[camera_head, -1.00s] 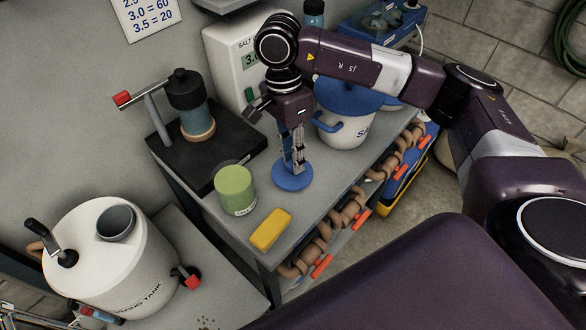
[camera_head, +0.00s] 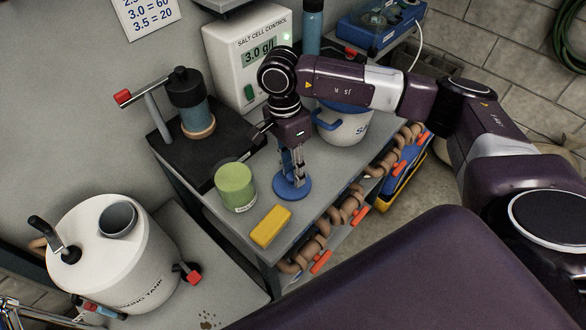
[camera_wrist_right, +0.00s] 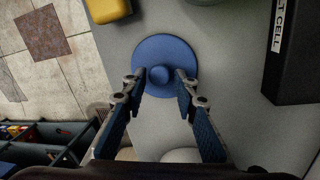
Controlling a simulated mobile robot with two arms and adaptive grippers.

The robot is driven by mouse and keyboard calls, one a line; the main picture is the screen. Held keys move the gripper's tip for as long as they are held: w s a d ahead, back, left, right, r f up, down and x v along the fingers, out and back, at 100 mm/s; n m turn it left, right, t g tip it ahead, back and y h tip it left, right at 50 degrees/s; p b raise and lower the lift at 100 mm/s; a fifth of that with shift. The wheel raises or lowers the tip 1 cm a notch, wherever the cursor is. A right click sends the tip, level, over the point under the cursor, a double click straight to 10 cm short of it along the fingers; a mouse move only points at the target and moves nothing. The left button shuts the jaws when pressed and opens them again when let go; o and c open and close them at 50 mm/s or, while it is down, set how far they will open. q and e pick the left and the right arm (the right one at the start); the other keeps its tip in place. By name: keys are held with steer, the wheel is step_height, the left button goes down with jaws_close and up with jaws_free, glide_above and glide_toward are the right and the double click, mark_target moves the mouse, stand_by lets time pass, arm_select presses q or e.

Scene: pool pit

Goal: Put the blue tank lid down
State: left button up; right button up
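The blue tank lid (camera_head: 291,188), a round disc with a knob, lies flat on the grey bench top beside the green canister. In the right wrist view the lid (camera_wrist_right: 145,50) shows from above. My right gripper (camera_wrist_right: 160,82) points down over it, with its fingertips on either side of the knob. A gap shows between each finger and the knob, so it looks open. In the head view the right gripper (camera_head: 294,178) hides part of the lid. Metal parts at the lower left corner look like my left gripper (camera_head: 12,312), mostly cut off; its state is unclear.
The green canister (camera_head: 235,187) and a yellow block (camera_head: 271,226) stand close to the lid. A black stand (camera_head: 213,147) with a pump is behind, and a white pot (camera_head: 345,128) with blue handles is at right. A white dosing tank (camera_head: 135,262) with an open port stands at left.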

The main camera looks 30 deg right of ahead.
steer(key=shift+o, duration=0.4)
steer(key=shift+r, duration=0.25)
step_height(320, 180, up, 12)
steer(key=w+b, duration=0.2)
steer(key=b, duration=0.1)
steer(key=shift+f, duration=0.2)
